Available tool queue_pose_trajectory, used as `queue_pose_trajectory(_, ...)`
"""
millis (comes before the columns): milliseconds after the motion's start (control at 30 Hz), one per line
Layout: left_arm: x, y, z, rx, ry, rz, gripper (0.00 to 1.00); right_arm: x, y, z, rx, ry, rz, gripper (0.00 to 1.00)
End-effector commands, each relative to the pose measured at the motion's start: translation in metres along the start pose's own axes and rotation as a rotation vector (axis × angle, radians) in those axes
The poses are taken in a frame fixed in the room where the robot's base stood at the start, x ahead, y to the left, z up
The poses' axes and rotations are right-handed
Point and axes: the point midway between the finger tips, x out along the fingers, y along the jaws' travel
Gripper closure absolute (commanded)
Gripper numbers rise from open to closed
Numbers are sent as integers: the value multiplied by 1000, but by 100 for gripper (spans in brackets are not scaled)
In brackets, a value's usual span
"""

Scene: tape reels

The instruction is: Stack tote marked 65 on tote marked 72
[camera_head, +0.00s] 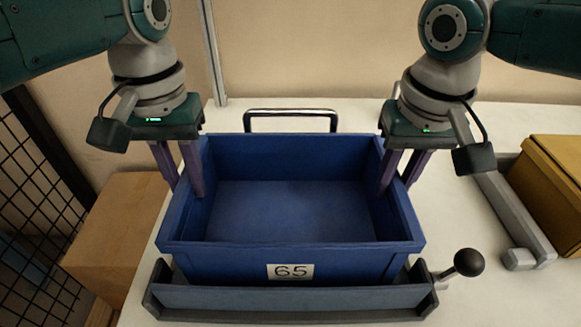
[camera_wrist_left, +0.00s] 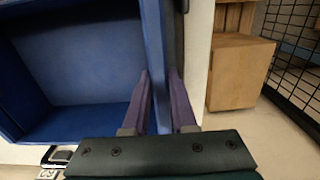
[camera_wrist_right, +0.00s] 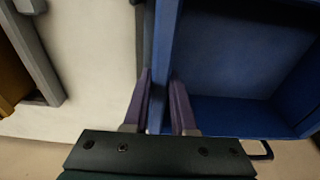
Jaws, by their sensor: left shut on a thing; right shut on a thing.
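The blue tote marked 65 (camera_head: 290,258) is open and empty, its label on the front wall, in the middle of the head view. It sits in or just above a grey-blue holder (camera_head: 290,298); I cannot tell if it touches. My left gripper (camera_head: 187,188) is shut on the tote's left wall, one finger on each side, as the left wrist view (camera_wrist_left: 158,85) shows. My right gripper (camera_head: 398,188) is shut on the right wall, as the right wrist view (camera_wrist_right: 160,85) shows. No tote marked 72 can be made out.
A metal bar handle (camera_head: 290,112) stands behind the tote. A lever with a black knob (camera_head: 468,262) is at the front right. A yellow box (camera_head: 555,180) and a grey rail (camera_head: 512,215) lie at the right.

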Motion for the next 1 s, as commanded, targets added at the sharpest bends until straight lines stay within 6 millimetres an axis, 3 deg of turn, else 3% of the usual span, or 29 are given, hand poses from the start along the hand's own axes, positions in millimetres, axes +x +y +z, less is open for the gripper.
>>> queue_pose_trajectory(167,0,0,0,0,0,0,100,0,0,0,0,0,0,100)
queue_pose_trajectory(1000,0,0,0,0,-1,-2,100,0,0,0,1,0,1,100)
